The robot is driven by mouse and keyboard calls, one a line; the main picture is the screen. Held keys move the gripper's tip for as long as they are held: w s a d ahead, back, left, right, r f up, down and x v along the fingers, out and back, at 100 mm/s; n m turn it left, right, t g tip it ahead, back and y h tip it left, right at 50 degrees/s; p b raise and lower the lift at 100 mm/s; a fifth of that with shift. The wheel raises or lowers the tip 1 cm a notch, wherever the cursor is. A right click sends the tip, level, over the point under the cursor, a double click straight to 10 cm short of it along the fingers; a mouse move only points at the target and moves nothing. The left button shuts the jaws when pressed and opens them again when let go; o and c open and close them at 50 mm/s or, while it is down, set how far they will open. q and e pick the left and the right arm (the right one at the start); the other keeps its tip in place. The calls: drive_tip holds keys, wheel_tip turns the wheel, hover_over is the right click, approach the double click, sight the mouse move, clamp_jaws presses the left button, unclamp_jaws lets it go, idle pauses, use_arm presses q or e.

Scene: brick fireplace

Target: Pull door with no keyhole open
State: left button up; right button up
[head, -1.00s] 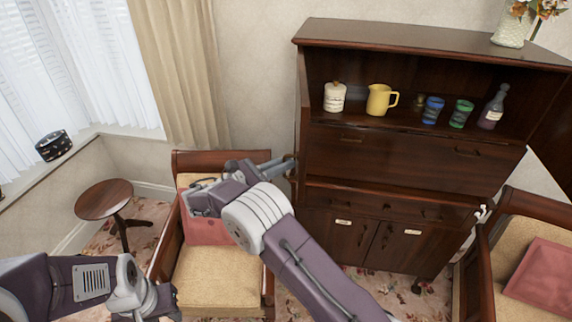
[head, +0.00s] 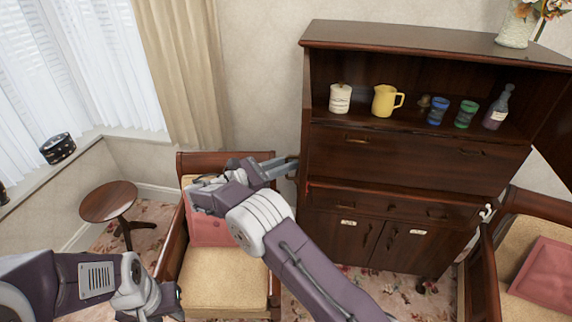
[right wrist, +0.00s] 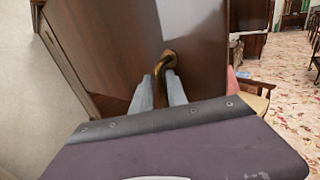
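A tall dark wooden cabinet (head: 322,160) stands against the wall in the head view. My right gripper (head: 283,167) is at its left side, level with the drop-front panel. In the right wrist view a curved brass handle (right wrist: 168,60) sits on a dark brown wooden panel (right wrist: 125,45); no keyhole shows on the visible part. The right fingertips (right wrist: 160,92) are on either side of the handle's lower end; whether they press on it is unclear. The panel's joint with the cabinet is hidden. My left arm is at the lower left; its fingers do not show.
An armchair (head: 225,285) with a pink cushion stands below my right arm, and another armchair (head: 520,245) at the right. A round side table (head: 108,201) stands at the left. The shelf holds a yellow jug (head: 384,101), a jar, cups and a bottle.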

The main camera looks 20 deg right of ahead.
drive_tip(key=b+v, duration=0.4)
drive_tip(key=v, duration=0.5)
drive_tip(key=shift+a, duration=0.1)
